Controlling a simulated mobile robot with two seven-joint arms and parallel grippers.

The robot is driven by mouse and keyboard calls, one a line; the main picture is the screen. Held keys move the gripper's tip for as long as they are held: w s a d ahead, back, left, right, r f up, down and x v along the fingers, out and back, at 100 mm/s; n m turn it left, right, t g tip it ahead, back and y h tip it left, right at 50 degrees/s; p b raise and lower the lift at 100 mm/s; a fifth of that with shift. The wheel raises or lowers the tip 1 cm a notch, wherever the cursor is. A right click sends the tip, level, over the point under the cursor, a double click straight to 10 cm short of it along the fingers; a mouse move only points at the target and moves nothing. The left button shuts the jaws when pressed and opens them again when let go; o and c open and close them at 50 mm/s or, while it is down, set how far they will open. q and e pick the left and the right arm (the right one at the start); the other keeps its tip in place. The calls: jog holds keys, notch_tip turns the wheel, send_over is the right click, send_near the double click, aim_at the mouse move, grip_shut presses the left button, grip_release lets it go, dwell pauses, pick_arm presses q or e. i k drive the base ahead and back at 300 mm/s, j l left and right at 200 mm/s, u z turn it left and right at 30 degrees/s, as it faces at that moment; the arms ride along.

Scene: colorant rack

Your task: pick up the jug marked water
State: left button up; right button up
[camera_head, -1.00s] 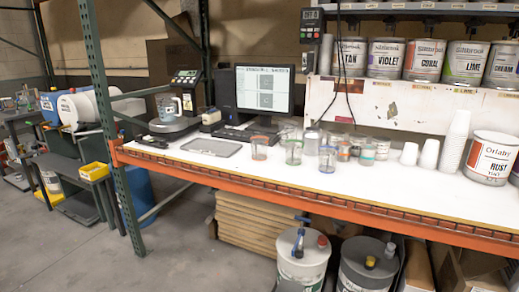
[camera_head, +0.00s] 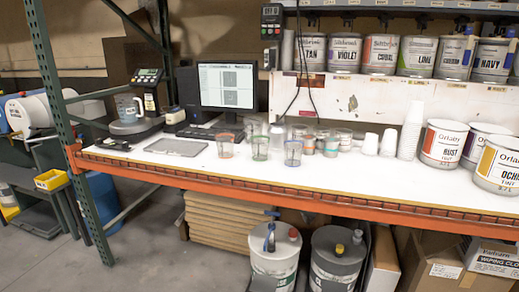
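A translucent pitcher-like jug (camera_head: 129,109) with a handle and bluish marking stands upright on the scale (camera_head: 140,129) at the left end of the white bench (camera_head: 330,182). Its marking is too small to read, so I cannot tell whether it says water. Three clear cups with coloured rims stand mid-bench: red (camera_head: 225,147), green (camera_head: 260,149) and blue (camera_head: 293,153). Neither of my grippers is in view.
A monitor (camera_head: 228,86) and a grey tray (camera_head: 175,147) are near the scale. White cup stacks (camera_head: 410,130) and large tint cans (camera_head: 444,144) stand at the right. An orange beam (camera_head: 300,196) edges the bench. Lidded buckets (camera_head: 274,255) stand below.

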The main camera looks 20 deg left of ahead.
aim_at(127, 103)
jog(key=u, duration=1.4)
jog(key=i+j+z, duration=0.2)
jog(key=i+j, duration=0.3)
jog(key=i, duration=0.2)
jog(key=i+j+z, duration=0.15)
jog(key=i+j, duration=0.5)
jog(key=i+j+z, duration=0.2)
jog(key=i+j, duration=0.45)
jog(key=i+j+z, duration=0.15)
jog(key=i+j, duration=0.4)
jog(key=j, duration=0.3)
